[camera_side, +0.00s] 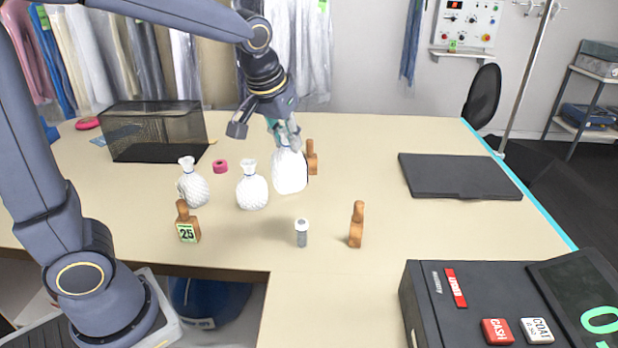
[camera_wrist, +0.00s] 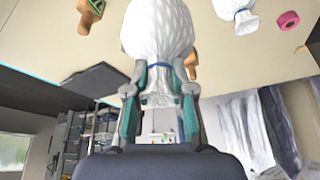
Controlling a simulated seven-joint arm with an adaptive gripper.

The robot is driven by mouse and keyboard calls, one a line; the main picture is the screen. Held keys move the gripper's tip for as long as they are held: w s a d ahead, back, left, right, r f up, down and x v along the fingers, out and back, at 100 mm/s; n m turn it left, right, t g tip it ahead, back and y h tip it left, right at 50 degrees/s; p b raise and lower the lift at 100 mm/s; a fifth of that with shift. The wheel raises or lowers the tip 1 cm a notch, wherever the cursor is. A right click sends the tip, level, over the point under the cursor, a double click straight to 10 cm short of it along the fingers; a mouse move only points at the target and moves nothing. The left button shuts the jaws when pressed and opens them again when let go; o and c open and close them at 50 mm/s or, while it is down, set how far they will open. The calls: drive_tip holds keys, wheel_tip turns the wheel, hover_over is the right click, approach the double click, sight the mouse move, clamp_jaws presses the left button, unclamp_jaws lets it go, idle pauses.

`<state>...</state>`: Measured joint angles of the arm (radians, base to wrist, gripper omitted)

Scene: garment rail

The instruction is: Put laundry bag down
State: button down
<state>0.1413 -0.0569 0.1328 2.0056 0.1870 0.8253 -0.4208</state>
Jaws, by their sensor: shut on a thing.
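My gripper (camera_side: 285,136) is shut on the gathered neck of a white laundry bag (camera_side: 290,173). The bag hangs upright below the fingers in the side view, over the middle of the table; the gap beneath it is hard to judge. In the wrist view the bag (camera_wrist: 158,30) bulges beyond the fingertips (camera_wrist: 160,92), its neck between them. Two other white tied bags stand on the table to its left, one close by (camera_side: 252,188) and one farther left (camera_side: 192,184).
Wooden stands are near the held bag: one behind right (camera_side: 312,158), one front right (camera_side: 356,226), one marked 25 (camera_side: 187,222). A capped grey vial (camera_side: 301,234), pink roll (camera_side: 220,166), mesh basket (camera_side: 157,130) and black board (camera_side: 457,176) are also on the table (camera_side: 350,130).

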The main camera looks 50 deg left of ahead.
sight(275, 150)
drive_tip(key=s+a, duration=0.1)
drive_tip(key=a+f+n, duration=0.1)
drive_tip(key=shift+s+a+f, duration=0.1)
drive_tip(key=shift+s+a, duration=0.2)
drive_tip(key=shift+s, duration=0.1)
drive_tip(key=w+a+f, duration=0.1)
drive_tip(key=w+f, duration=1.1)
drive_tip(key=shift+w+a+f, duration=0.15)
drive_tip(key=shift+w+f, duration=0.05)
drive_tip(key=shift+w, duration=0.15)
drive_tip(key=shift+f, duration=0.1)
drive_tip(key=c, duration=1)
unclamp_jaws()
drive_tip(key=shift+f, duration=0.1)
